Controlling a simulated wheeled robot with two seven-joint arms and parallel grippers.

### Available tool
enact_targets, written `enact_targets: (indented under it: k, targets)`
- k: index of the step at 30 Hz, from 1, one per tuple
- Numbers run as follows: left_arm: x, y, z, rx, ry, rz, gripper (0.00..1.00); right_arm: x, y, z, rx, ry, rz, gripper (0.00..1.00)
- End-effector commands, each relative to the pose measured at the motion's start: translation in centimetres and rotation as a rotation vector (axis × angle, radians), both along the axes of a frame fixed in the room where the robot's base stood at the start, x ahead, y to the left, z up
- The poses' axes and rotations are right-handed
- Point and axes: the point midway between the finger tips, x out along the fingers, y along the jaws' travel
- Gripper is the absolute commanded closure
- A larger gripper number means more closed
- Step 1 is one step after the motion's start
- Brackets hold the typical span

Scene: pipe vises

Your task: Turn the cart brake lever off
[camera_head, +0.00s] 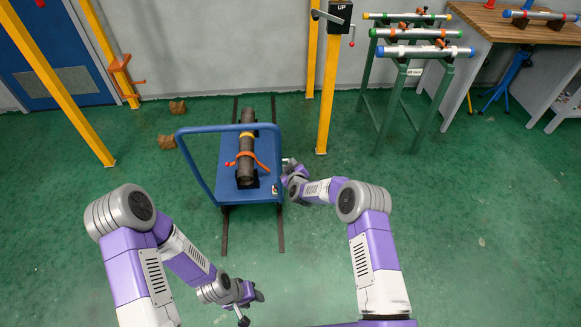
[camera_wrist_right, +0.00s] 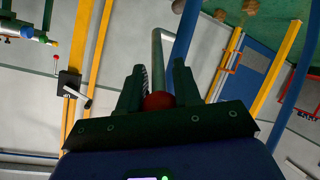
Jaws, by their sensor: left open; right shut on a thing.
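The blue cart (camera_head: 228,178) stands on rails in the middle of the head view, carrying a dark pipe (camera_head: 245,160). My right gripper (camera_head: 291,166) is at the cart's right side. In the right wrist view my right gripper (camera_wrist_right: 160,70) is shut on a red knob (camera_wrist_right: 158,101), which sits low between the fingers. A grey-green bar (camera_wrist_right: 158,55), apparently the brake lever, runs from the knob and bends near its top. In the head view my arm hides the lever. My left gripper (camera_head: 252,294) is open and empty, low over the floor, away from the cart.
A yellow post (camera_head: 328,95) with a crank box (camera_head: 340,13) stands beyond my right gripper. Green pipe stands (camera_head: 395,100) are at the back right. The green floor in front is clear.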

Motion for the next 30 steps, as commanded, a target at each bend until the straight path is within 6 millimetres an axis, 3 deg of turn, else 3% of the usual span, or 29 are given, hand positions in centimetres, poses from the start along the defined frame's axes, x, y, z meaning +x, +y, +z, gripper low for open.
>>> enact_targets:
  k: [1,9,29,30]
  targets:
    - [0.0,0.0,0.5,0.000,0.000,0.000,0.57,0.4,-0.1,0.9,-0.005,0.019,-0.002,1.00]
    - [0.0,0.0,1.3,0.000,0.000,0.000,0.57,1.2,-0.2,1.5,-0.004,0.141,-0.004,1.00]
    - [0.0,0.0,1.5,0.000,0.000,0.000,0.57,1.5,-0.4,1.6,-0.004,0.197,-0.006,1.00]
    - [0.0,0.0,1.5,0.000,0.000,0.000,0.57,1.5,-0.4,1.6,-0.004,0.197,-0.006,0.62]
